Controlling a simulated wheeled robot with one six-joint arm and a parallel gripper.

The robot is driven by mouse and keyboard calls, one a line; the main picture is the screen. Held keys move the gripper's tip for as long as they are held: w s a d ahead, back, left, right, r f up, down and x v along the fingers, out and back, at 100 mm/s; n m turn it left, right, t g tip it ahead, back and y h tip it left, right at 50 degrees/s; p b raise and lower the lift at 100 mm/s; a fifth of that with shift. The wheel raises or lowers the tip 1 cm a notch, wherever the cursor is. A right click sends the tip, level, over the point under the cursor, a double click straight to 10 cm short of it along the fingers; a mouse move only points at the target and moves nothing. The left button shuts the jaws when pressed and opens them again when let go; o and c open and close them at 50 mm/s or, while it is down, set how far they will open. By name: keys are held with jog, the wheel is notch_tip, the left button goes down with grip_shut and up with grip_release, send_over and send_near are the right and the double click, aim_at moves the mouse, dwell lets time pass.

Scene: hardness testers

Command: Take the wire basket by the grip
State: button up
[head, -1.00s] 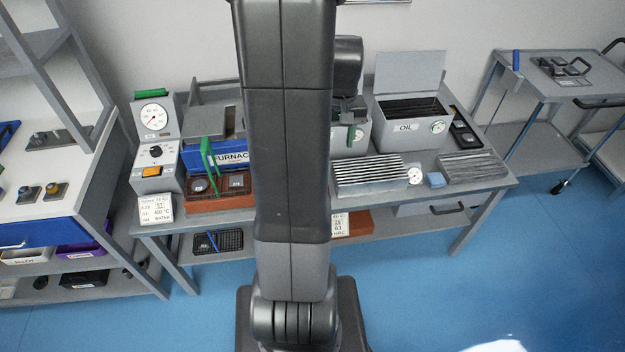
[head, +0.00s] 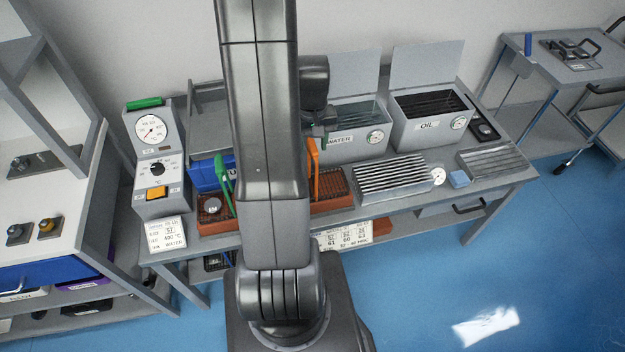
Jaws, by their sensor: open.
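A wire basket (head: 211,207) with an upright green grip (head: 223,172) sits on a red-brown brick base in front of the furnace, partly hidden by my arm. An orange grip (head: 314,160) stands upright just right of my arm, at a dark wire basket (head: 333,184) on a similar base. Part of a dark basket (head: 214,263) shows on the lower shelf. My gripper (head: 325,122) is mostly hidden beside my arm, above and behind the orange grip, in front of the water tank. It looks open and apart from the grips; I see nothing held.
The water tank (head: 352,138) and oil tank (head: 428,126) stand with lids raised at the back of the bench. A dial instrument (head: 152,130) stands left; a trolley (head: 570,62) stands right.

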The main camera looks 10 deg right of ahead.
jog(key=shift+s+f+p, duration=0.15)
jog(key=shift+f+p, duration=0.2)
jog(key=shift+f, duration=1.95)
grip_shut()
